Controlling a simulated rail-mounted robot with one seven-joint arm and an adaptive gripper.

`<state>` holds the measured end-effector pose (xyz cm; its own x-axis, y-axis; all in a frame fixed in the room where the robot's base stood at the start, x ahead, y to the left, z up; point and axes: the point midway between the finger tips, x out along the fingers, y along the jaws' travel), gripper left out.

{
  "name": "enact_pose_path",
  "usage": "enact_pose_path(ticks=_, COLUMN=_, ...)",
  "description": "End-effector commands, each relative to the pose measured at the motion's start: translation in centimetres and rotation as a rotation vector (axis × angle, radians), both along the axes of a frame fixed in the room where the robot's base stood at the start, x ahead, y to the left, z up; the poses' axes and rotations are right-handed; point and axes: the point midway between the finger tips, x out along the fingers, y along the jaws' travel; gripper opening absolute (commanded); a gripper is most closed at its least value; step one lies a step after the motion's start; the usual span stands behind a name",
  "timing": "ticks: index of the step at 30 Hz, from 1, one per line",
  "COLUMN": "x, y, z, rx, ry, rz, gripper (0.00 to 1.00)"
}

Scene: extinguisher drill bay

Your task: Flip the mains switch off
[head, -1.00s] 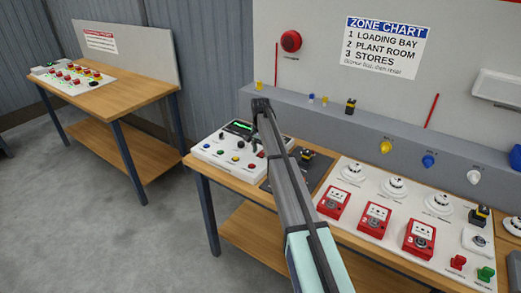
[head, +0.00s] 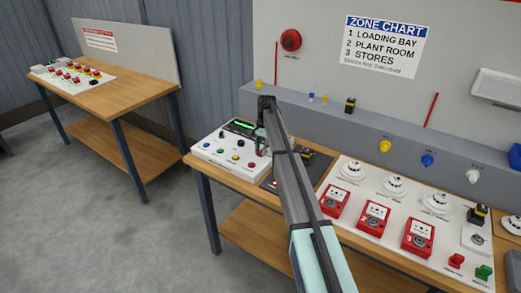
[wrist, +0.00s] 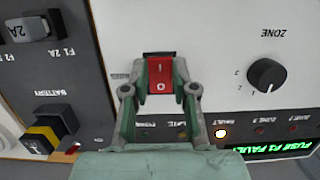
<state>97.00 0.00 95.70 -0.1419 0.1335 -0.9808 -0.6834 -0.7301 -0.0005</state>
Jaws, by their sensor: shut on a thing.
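A red rocker switch (wrist: 160,75), marked I and O, sits in a black frame on the white panel (wrist: 215,50) in the wrist view. My gripper (wrist: 160,80) is shut on it, one finger at each side. In the head view my gripper (head: 262,143) points down at the right part of the white control panel (head: 222,155); my arm hides the switch there.
In the wrist view a zone knob (wrist: 267,75), a lit fault lamp (wrist: 221,133) and a green display (wrist: 280,147) lie right. A 2A fuse (wrist: 30,28) and battery connector (wrist: 50,130) lie left. Red call points (head: 375,217) stand farther right.

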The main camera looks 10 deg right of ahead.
Motion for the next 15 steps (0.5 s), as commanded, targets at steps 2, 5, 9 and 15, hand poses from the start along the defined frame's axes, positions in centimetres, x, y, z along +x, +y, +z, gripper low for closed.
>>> enact_pose_path(ticks=2, x=0.32, y=-0.23, z=-0.05, rx=0.030, ry=0.035, rz=-0.002, gripper=0.00)
enact_pose_path(ticks=5, x=0.13, y=-0.17, z=-0.07, rx=0.045, ry=0.050, rz=0.000, gripper=0.00)
enact_pose_path(ticks=9, x=0.04, y=-0.14, z=-0.09, rx=0.044, ry=0.049, rz=0.000, gripper=0.00)
enact_pose_path(ticks=15, x=0.05, y=-0.14, z=-0.08, rx=0.044, ry=0.048, rz=0.000, gripper=0.52)
